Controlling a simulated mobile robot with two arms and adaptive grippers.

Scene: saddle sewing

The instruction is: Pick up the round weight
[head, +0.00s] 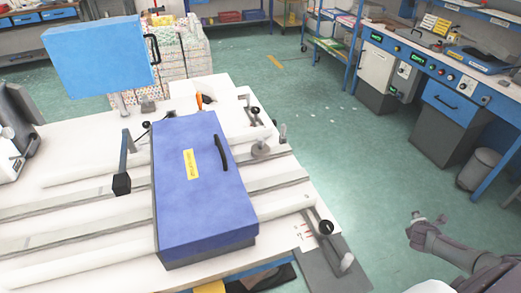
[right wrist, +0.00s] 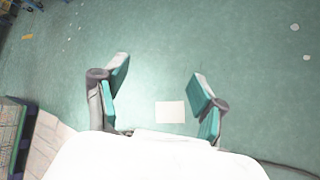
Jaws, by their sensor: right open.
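A small grey round piece (head: 261,150), which looks like the round weight, sits on the white table (head: 80,158) just right of the blue box-shaped cover (head: 205,190). My right gripper (head: 427,218) is off the table's right side, over the floor, well apart from the round piece. The round piece does not show in that view. I cannot make out my left gripper in either view.
Black-knobbed levers (head: 326,228) stand at the table's right edge, and rails run across its top. A light blue panel (head: 98,55) rises at the back left. A workbench (head: 440,70) and a bin (head: 479,168) stand at the right. The floor between is clear.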

